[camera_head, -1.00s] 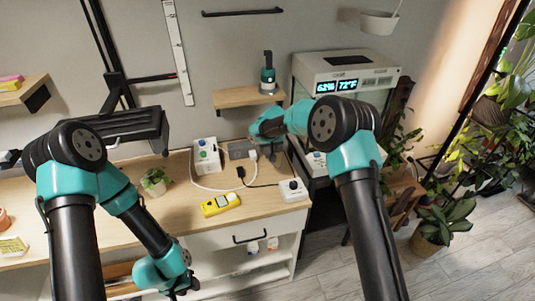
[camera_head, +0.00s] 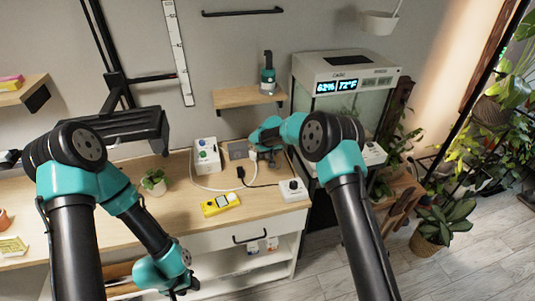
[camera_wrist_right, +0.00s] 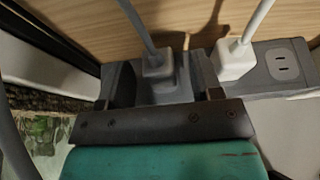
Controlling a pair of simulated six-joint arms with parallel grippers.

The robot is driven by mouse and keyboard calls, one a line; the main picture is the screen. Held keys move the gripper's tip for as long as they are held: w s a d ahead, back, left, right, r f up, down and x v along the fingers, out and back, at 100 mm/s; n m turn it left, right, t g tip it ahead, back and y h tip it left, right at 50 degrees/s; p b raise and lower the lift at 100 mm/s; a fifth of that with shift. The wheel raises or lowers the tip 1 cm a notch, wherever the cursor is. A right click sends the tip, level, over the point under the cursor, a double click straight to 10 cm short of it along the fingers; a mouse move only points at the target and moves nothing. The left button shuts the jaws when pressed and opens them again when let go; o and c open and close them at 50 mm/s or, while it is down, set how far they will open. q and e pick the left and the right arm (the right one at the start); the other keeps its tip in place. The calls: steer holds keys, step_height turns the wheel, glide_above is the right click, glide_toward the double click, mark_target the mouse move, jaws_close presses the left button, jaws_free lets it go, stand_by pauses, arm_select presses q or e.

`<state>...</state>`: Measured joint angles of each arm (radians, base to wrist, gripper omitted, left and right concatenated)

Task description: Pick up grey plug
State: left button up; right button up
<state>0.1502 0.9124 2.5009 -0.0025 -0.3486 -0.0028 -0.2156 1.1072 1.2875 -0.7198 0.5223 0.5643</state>
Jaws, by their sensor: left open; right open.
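The grey plug (camera_wrist_right: 158,78) shows in the right wrist view between the fingers of my right gripper (camera_wrist_right: 163,90), with a grey cord running up from it. My right gripper is open, one finger on each side of the plug; contact is unclear. In the head view my right gripper (camera_head: 267,158) is over the right end of the grey power strip (camera_head: 238,150), and the grey plug cannot be made out there. My left gripper (camera_head: 182,289) is open and empty, low in front of the workbench.
A white plug (camera_wrist_right: 236,62) sits in the strip close beside the right finger, near a free socket (camera_wrist_right: 283,66). A black plug (camera_head: 241,173), a yellow meter (camera_head: 220,204) and a white box with a dial (camera_head: 293,189) lie on the bench. The glass tank (camera_head: 345,95) stands right.

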stand_by(0.4)
steer(key=c, duration=1.1)
steer(key=shift+r, duration=0.15)
steer(key=shift+s+r, duration=0.45)
steer(key=s+d+r, duration=0.2)
steer(key=s+r, duration=0.5)
steer(key=s, duration=0.6)
steer(key=shift+d, duration=0.2)
steer(key=shift+f, duration=0.1)
